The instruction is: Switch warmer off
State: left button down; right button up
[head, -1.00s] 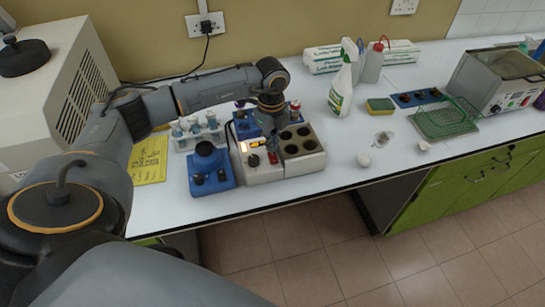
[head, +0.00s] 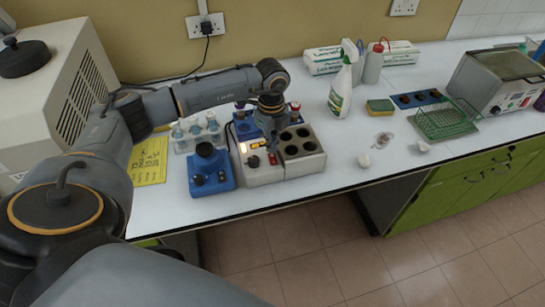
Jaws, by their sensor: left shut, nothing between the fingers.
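The warmer (head: 302,167) is a grey block with several dark round wells, standing near the front of the bench. Its control panel (head: 263,176) on the left part has a lit orange display (head: 256,146), a black knob (head: 253,162) and a red switch (head: 272,159). My left gripper (head: 272,146) is shut and empty, pointing down just above the red switch. Whether the fingertips touch the switch I cannot tell. My right gripper is not in view.
A blue device (head: 211,170) stands just left of the warmer, with a rack of bottles (head: 197,131) behind it. The bench front right of the warmer is mostly clear.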

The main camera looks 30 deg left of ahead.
pick_arm(q)
jog(key=shift+f, duration=0.25)
jog(key=shift+s+f+b, duration=0.1)
jog(key=shift+f+b, duration=0.75)
jog(key=shift+f, duration=0.05)
dwell(0.5)
jog(key=shift+r, duration=0.1)
jog(key=shift+r+p, duration=0.8)
jog(key=shift+r, duration=0.1)
jog(key=shift+r+p, duration=1.7)
jog(key=shift+r, duration=0.9)
jog(key=shift+f, duration=0.1)
